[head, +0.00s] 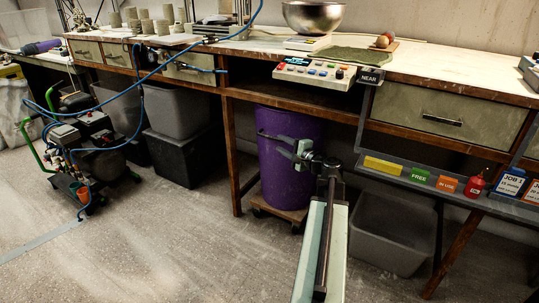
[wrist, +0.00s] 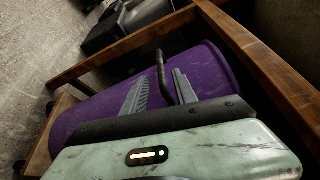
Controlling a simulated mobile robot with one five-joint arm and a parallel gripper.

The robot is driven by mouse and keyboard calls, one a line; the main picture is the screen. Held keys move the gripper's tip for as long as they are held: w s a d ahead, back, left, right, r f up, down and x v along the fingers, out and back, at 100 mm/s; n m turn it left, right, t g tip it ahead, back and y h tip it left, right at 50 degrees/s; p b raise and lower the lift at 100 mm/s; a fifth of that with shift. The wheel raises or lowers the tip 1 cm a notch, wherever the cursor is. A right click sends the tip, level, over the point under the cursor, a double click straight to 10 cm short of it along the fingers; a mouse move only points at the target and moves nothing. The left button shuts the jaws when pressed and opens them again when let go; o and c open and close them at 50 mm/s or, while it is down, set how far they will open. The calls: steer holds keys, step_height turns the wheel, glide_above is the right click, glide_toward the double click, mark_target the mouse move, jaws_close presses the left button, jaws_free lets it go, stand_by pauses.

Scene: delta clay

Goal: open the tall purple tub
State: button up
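The tall purple tub (head: 268,180) stands upright under the workbench on a low wooden dolly (head: 283,211). Its top is close below the bench and I cannot make out a lid. My gripper (head: 268,142) is in front of the tub's upper side, seen against it. In the wrist view the tub (wrist: 92,115) lies beyond my gripper (wrist: 162,76), whose two grey fingers are spread apart. A dark, bent bar (wrist: 162,75) shows between the fingers. I cannot tell whether it is fixed to the tub or touched by a finger.
Bench legs and a rail (head: 234,155) frame the tub. Dark grey bins (head: 180,155) stand to its left, and a grey bin (head: 385,240) stands to its right. A compressor (head: 90,140) with blue hoses is at the left. The floor in front is clear.

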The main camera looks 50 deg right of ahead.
mark_target(271, 138)
steer(key=shift+d+r, duration=0.1)
steer(key=w, duration=0.5)
steer(key=w+d, duration=0.1)
steer(key=w, duration=0.1)
steer(key=shift+w+f, duration=0.35)
jaws_close()
stand_by(1.0)
